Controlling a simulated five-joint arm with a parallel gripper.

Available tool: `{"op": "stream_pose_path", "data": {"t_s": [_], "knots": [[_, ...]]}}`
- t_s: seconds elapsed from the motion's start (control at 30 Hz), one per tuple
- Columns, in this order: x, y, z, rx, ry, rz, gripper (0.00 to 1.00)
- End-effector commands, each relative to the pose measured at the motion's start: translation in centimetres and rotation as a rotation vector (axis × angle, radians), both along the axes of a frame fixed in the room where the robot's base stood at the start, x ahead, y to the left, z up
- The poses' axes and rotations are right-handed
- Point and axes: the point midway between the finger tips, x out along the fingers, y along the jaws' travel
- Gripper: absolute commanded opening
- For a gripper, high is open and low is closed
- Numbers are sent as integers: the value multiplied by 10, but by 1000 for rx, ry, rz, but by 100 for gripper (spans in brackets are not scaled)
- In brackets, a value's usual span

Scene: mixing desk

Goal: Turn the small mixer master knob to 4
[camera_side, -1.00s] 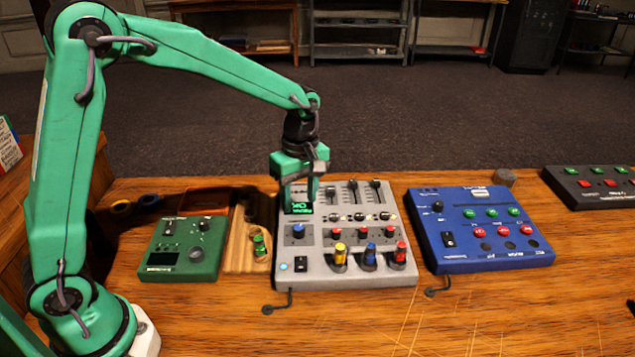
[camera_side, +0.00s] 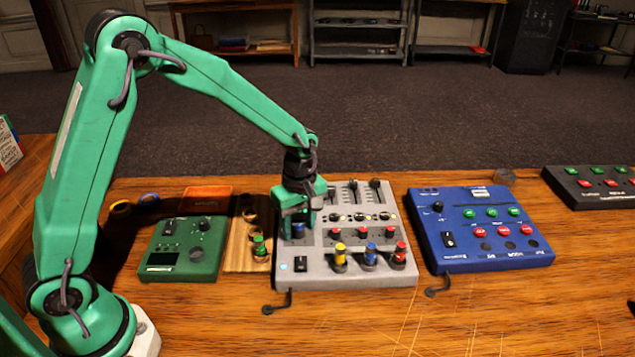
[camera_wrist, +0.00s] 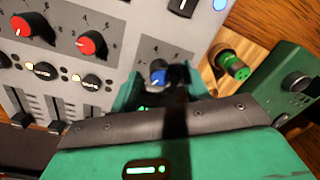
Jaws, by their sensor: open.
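The grey mixer (camera_side: 345,280) lies on the wooden desk. Its blue knob (camera_side: 298,230), at the left of the panel, also shows in the wrist view (camera_wrist: 157,77). My gripper (camera_side: 298,235) is over this knob, pointing down. In the wrist view its open fingers (camera_wrist: 160,82) stand on either side of the blue knob, with a gap visible; I cannot tell whether either finger touches it. A printed 4 shows on the scale beside the knob. The knob's pointer direction is too small to read. The mixer's display is hidden behind my gripper in the side view.
Red knobs (camera_wrist: 90,43), sliders (camera_side: 354,192) and coloured levers (camera_side: 370,257) are close by on the mixer. A green box (camera_side: 185,250) and a wooden tray (camera_side: 240,260) are at left, a blue panel (camera_side: 480,230) at right. The front desk is clear.

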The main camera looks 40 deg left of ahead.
Motion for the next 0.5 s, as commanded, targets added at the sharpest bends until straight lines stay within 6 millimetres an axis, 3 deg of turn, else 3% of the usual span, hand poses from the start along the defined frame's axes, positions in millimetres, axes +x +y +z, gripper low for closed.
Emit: {"op": "stream_pose_path", "data": {"t_s": [0.17, 0.4, 0.5], "knots": [[0, 0, 0, 0, 0, 0, 46], [0, 0, 0, 0, 0, 0, 3], [0, 0, 0, 0, 0, 0, 2]]}}
